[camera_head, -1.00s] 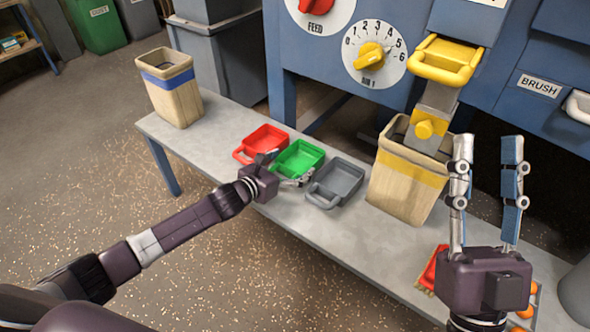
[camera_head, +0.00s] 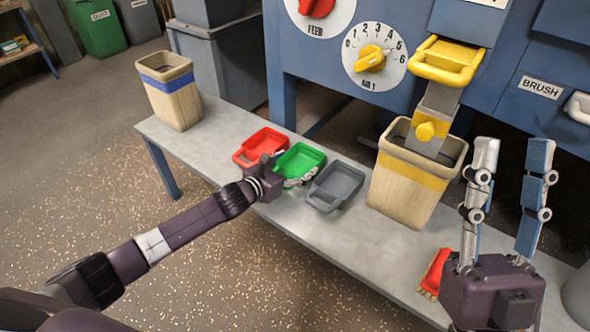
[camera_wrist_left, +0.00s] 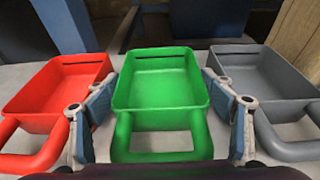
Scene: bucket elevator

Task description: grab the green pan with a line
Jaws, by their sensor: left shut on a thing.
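The green pan (camera_head: 302,160) lies on the grey bench between the red pan and the grey pan. In the left wrist view the green pan (camera_wrist_left: 160,80) is centred, with a dark line on its far wall and its loop handle towards me. My left gripper (camera_head: 284,178) is at the near side of the green pan. My right gripper (camera_head: 508,145) is raised at the right, fingers apart and empty.
The red pan (camera_head: 263,146) and the grey pan (camera_head: 335,187) lie close on either side. A yellow-banded bin (camera_head: 408,185) stands under the yellow chute. A blue-banded bin (camera_head: 172,92) stands at the bench's left end. A red brush (camera_head: 435,270) lies near my right gripper.

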